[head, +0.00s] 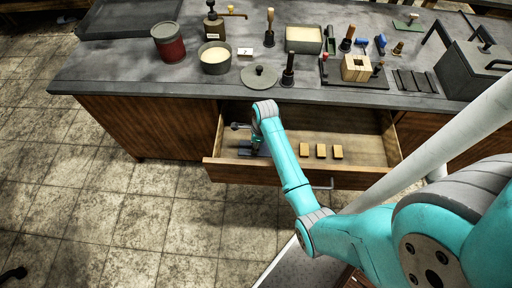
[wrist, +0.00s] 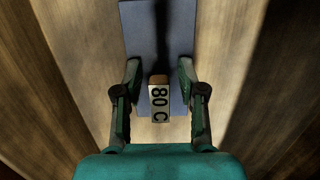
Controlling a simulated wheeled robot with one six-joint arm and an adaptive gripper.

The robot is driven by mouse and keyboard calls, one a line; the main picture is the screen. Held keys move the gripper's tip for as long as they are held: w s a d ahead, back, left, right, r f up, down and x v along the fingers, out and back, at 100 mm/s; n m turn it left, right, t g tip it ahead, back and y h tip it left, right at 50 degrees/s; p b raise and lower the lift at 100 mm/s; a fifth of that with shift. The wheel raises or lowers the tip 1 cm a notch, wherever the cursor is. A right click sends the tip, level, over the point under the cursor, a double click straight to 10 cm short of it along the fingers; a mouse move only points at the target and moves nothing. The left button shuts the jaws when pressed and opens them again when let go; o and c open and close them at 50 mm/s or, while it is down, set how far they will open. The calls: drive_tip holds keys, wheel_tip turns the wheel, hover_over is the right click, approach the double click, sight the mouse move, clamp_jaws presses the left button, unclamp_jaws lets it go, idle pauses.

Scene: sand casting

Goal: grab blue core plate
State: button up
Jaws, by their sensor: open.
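The blue core plate (wrist: 160,30) lies flat in the open wooden drawer, with a small block marked "80 C" (wrist: 159,98) standing out near its lower end in the wrist view. My gripper (wrist: 160,68) is open above it, one finger near each long edge. I cannot tell whether the fingers touch the plate. In the head view my arm reaches down into the left part of the drawer (head: 365,167), and my wrist hides much of the gripper. Small dark blue-grey pieces (head: 244,153) show just left of the wrist.
Several small wooden blocks (head: 321,151) lie right of my gripper in the drawer. The workbench (head: 130,75) above holds a red can (head: 168,42), a bowl (head: 215,58), a round lid (head: 259,77) and tools. The drawer walls and bench edge surround my arm closely.

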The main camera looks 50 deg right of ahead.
clamp_jaws()
drive_tip(key=shift+r, duration=0.15)
